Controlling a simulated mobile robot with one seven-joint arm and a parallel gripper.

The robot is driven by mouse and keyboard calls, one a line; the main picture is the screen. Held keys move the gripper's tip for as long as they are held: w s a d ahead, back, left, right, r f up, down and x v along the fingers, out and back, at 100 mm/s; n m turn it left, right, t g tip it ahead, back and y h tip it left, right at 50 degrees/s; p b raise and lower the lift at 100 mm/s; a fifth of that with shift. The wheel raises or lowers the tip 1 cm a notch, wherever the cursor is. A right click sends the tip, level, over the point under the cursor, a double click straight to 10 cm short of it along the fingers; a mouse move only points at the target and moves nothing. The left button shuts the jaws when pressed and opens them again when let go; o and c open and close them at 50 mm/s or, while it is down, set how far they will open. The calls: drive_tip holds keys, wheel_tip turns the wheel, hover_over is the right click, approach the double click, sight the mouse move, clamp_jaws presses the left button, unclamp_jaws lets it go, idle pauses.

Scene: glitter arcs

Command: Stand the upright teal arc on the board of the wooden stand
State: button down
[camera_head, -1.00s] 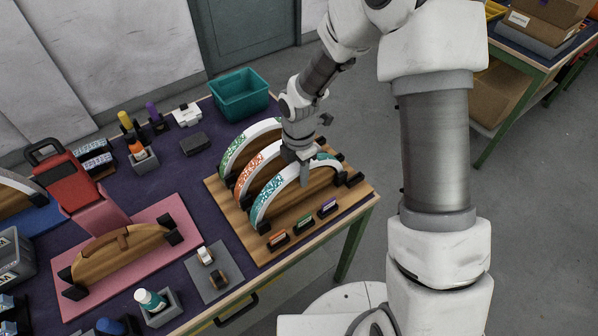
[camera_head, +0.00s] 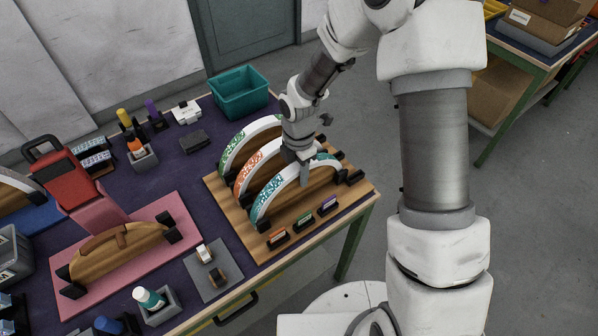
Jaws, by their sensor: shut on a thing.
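The upright teal arc (camera_head: 267,203), white with teal glitter, is the nearest of three arcs on a wooden base (camera_head: 262,248). My gripper (camera_head: 304,180) is at the top of this arc and shut on it, with one grey finger showing on the near side. The other finger is hidden behind the arc. The arc still looks seated in its row, between black end blocks. A wooden stand with a low curved board (camera_head: 122,254) and black end blocks sits on a pink base (camera_head: 187,222) at the left; its board is bare of any arc.
An orange-speckled arc (camera_head: 249,172) and a green-speckled arc (camera_head: 232,150) stand close behind the teal one. A red handled tool (camera_head: 75,181) rises behind the pink base. A teal bin (camera_head: 240,94) stands at the back. A grey pad (camera_head: 212,275) lies between the bases.

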drive_tip(key=shift+c, duration=0.2)
unclamp_jaws()
idle(0.3)
drive_tip(key=shift+r, duration=0.1)
drive_tip(key=shift+r+p, duration=3.25)
drive_tip(key=shift+r, duration=0.7)
